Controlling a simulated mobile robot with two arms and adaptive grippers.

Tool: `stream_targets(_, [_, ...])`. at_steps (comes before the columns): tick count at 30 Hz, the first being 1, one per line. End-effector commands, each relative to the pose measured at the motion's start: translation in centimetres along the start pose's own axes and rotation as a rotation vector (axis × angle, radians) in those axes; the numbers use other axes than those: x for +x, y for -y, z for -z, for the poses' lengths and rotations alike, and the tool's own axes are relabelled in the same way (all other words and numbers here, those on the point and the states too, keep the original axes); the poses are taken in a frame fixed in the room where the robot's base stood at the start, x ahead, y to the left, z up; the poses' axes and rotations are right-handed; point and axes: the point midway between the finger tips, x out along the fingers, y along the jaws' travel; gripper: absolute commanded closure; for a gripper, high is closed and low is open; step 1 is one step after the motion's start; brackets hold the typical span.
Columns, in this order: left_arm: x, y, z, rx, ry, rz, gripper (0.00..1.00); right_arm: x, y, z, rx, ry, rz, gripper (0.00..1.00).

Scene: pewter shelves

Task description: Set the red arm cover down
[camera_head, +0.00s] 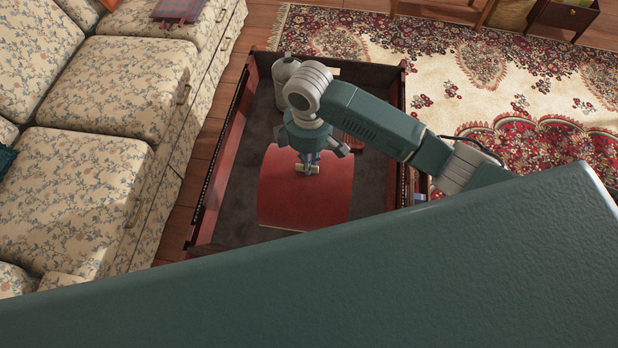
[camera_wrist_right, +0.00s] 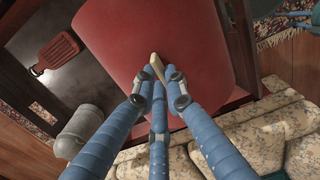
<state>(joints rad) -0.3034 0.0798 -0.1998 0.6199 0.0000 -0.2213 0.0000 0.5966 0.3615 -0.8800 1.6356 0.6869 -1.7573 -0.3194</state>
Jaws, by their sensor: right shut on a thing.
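The red arm cover (camera_head: 305,208) is a broad, slightly curved panel over the grey floor of the dark wooden tray-like piece (camera_head: 222,150). My right gripper (camera_head: 308,168) points down at its upper part and is shut on the pale wooden handle of the cover. In the right wrist view the cover (camera_wrist_right: 135,45) fills the top middle, with the fingers (camera_wrist_right: 158,88) around the pale handle (camera_wrist_right: 152,66). I cannot tell whether the cover touches the floor beneath. My left gripper is not in view.
A floral sofa (camera_head: 90,170) stands close on the left. A patterned rug (camera_head: 470,80) lies to the right.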

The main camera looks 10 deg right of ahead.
Motion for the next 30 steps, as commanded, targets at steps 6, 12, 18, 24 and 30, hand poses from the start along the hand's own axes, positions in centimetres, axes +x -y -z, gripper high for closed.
stream_targets(6, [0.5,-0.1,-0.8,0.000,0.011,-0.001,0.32,5.7,0.0,0.0,0.001,0.001,0.002,1.00])
stream_targets(12, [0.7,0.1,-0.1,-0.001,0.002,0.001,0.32,8.3,-0.1,0.1,0.000,-0.002,-0.001,1.00])
stream_targets(18, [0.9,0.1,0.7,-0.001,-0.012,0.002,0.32,10.7,0.0,0.0,0.001,0.000,0.001,1.00])
stream_targets(24, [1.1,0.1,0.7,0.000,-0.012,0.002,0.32,12.8,-0.1,0.1,0.000,-0.001,-0.001,1.00])
stream_targets(30, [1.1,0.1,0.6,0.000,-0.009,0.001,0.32,12.8,-0.1,0.1,0.000,-0.002,-0.001,1.00])
